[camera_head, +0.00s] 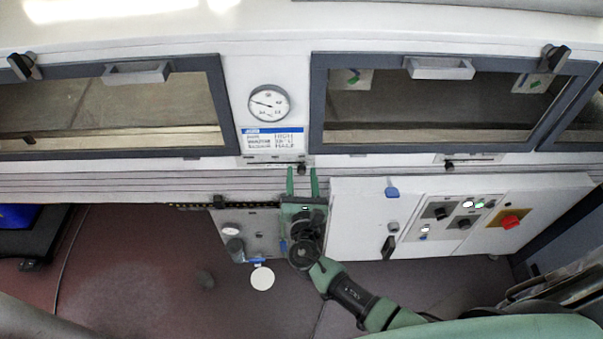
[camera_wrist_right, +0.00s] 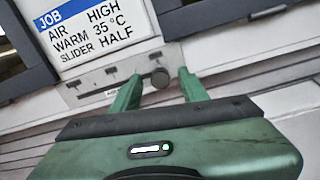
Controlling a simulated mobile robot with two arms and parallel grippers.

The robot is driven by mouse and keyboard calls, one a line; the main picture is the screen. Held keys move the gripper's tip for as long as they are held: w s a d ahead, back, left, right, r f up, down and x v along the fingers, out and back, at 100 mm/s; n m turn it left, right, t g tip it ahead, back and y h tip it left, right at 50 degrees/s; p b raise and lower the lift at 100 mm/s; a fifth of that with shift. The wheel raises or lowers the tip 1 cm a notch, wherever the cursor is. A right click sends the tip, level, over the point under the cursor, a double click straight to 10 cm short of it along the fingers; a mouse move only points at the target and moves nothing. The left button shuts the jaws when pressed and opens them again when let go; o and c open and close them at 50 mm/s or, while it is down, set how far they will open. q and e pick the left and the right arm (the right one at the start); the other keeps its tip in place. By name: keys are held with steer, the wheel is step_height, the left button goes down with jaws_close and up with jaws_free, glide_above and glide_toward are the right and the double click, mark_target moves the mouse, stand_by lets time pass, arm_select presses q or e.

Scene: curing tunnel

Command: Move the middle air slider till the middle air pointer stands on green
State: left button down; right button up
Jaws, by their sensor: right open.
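The middle air slider is a dark round knob (camera_head: 301,168) at the right part of a slotted plate below the job card. It also shows in the wrist view as a knob (camera_wrist_right: 159,78) on its slotted plate (camera_wrist_right: 92,87). My right gripper (camera_head: 302,175) is open, with its two green fingers pointing up at the knob. In the wrist view the fingertips (camera_wrist_right: 160,80) stand left and right of the knob; contact cannot be told. A round white gauge (camera_head: 269,103) above the card has a dark pointer lying toward the left; no green zone can be made out.
The job card (camera_head: 274,140) reads air high, warm 35 °C, slider half. Another slider knob (camera_head: 449,166) sits further right. Framed windows flank the gauge. A white control box (camera_head: 350,215) with a red switch (camera_head: 510,222) stands close right of my right gripper.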

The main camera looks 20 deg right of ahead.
steer(key=shift+w, duration=0.1)
jaws_close()
steer(key=shift+d, duration=0.1)
stand_by(1.3)
